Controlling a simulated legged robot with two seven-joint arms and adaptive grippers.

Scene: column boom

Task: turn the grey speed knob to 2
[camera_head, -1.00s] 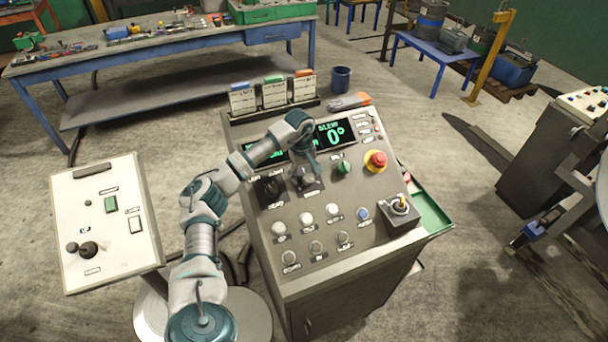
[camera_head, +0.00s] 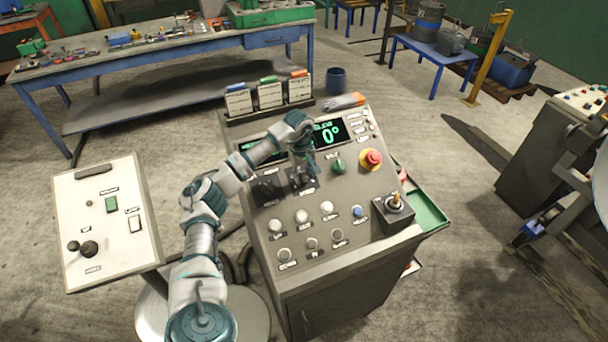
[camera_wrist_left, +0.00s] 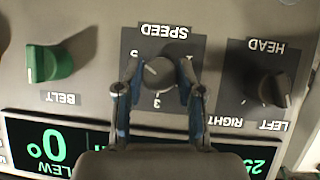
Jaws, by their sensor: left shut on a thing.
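The grey speed knob (camera_wrist_left: 158,73) sits on a dark plate under the upside-down SPEED label in the left wrist view. A pale mark shows on its left part; 3 is printed below it in the picture, and the other numbers are partly hidden or hard to read. My left gripper (camera_wrist_left: 157,78) has a finger on each side of the knob and is shut on it. In the head view my left gripper (camera_head: 303,162) reaches down to the upper middle of the sloping console (camera_head: 355,237), largely covering the knob. My right gripper is not in view.
The green BELT knob (camera_wrist_left: 49,63) and the black HEAD knob (camera_wrist_left: 274,88) flank the speed knob. A red emergency button (camera_head: 371,159) and a joystick (camera_head: 395,201) stand to the right. Card holders (camera_head: 270,95) rise behind the console. A white panel (camera_head: 105,225) stands left.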

